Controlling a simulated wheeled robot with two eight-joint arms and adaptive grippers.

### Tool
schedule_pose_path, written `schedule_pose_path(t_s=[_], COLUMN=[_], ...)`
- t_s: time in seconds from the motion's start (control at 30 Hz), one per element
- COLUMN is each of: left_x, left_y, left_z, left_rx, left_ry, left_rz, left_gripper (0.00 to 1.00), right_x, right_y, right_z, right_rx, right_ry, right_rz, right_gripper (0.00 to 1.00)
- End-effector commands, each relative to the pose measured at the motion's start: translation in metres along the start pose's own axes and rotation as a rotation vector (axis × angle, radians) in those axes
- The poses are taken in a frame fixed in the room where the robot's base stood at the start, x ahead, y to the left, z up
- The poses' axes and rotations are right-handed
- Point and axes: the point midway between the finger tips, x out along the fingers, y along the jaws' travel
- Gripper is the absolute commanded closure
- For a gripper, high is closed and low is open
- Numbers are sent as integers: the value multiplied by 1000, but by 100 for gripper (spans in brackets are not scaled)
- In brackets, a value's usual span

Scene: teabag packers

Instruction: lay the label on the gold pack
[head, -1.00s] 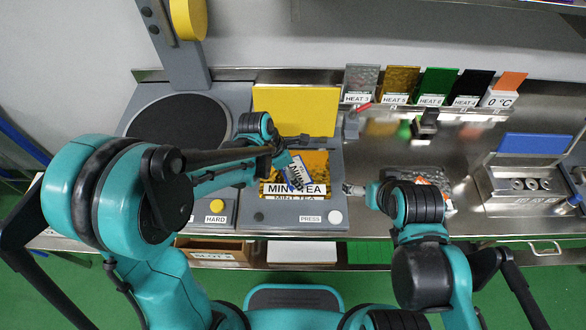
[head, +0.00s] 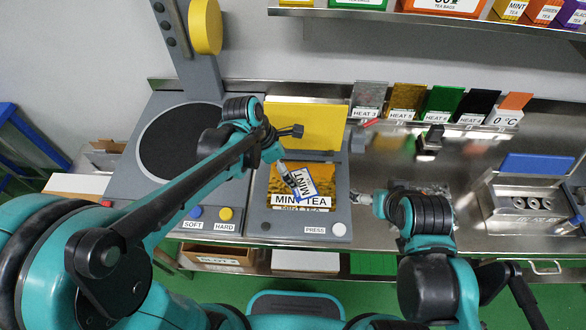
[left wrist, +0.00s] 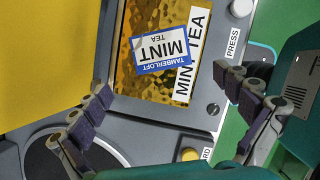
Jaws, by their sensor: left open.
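The gold pack (head: 285,171) lies in the grey press station below a raised yellow plate, with a white MINT TEA strip along its near edge. The blue-and-white MINT label (head: 307,186) is over the gold pack, turned askew to it. In the left wrist view the label (left wrist: 158,50) appears to lie on the gold pack (left wrist: 150,16), one end reaching the strip.
The yellow plate (head: 306,124) stands behind the pack. A round black plate (head: 183,141) is to the left. The PRESS button (head: 339,229) and the yellow HARD button (head: 225,214) are on the near edge. A steel fixture (head: 530,190) is at the right.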

Motion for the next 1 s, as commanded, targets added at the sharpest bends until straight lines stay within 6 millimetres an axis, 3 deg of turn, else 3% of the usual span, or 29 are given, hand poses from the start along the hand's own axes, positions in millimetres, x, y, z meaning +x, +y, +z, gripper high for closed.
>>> schedule_pose_path(t_s=[0.23, 0.37, 0.6, 0.8, 1.0], left_x=[-11, -26, -76, -102, -112], left_y=[0, -5, -23, -39, -48], left_z=[-2, -12, -62, -105, -128], left_rx=[18, 185, 932, 1562, 1925], left_ry=[1, 12, 166, 412, 597], left_rz=[6, 55, 231, 290, 267], left_gripper=[0, 0, 0, 0, 0], right_x=[-2, -2, -2, -2, -2], right_y=[0, 0, 0, 0, 0], right_z=[-1, -1, -1, -1, -1], right_rx=[0, 0, 0, 0, 0], right_ry=[0, 0, 0, 0, 0], right_rz=[0, 0, 0, 0, 0], right_gripper=[11, 11, 11, 11, 11])
